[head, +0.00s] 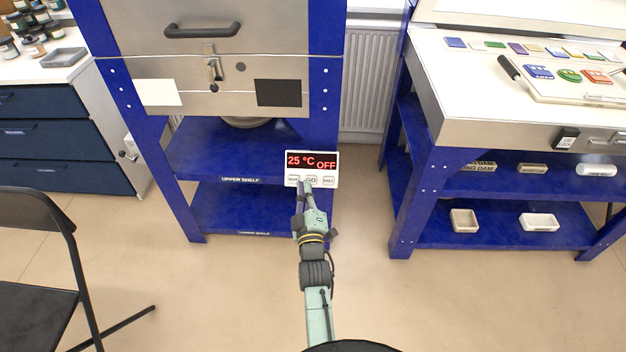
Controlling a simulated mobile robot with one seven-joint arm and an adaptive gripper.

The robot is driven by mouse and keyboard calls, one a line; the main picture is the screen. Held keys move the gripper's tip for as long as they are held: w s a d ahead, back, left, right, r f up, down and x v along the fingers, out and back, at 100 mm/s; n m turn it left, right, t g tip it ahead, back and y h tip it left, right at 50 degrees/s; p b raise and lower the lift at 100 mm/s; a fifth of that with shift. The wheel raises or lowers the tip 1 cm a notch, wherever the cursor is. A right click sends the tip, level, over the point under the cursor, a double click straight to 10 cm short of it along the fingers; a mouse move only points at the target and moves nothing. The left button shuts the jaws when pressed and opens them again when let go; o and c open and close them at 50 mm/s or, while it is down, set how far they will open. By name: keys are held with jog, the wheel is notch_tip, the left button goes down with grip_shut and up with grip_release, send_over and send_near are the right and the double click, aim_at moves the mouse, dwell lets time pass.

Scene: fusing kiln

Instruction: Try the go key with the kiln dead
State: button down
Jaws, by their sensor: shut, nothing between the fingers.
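The kiln (210,65) is a steel box on a blue frame, its front closed with a handle and a latch. Its control panel (333,170) is a small white unit at the kiln's lower right, with a red display reading 25 °C OFF. A row of keys sits under the display, and the go key (312,180) is the middle one. My gripper (305,184) is shut and empty, its tips at the panel just by the go key. I cannot tell whether the tips touch the key, and they partly cover the key row.
Blue shelves (230,165) are under the kiln. A steel-edged bench (470,110) with coloured glass pieces stands at right, with trays on its lower shelf. A black chair (40,260) is at front left, near dark blue drawers (60,145). The floor between is clear.

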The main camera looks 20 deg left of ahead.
aim_at(311, 180)
jog(key=w+a+f+b, duration=0.2)
jog(key=w+f+b, duration=0.3)
jog(key=b, duration=0.8)
jog(key=shift+w+f+b, duration=0.2)
jog(key=shift+w+b, duration=0.1)
jog(key=shift+w, duration=0.55)
jog(key=shift+w, duration=0.1)
dwell(0.7)
jog(key=shift+w+a+b, duration=0.15)
jog(key=shift+b, duration=0.7)
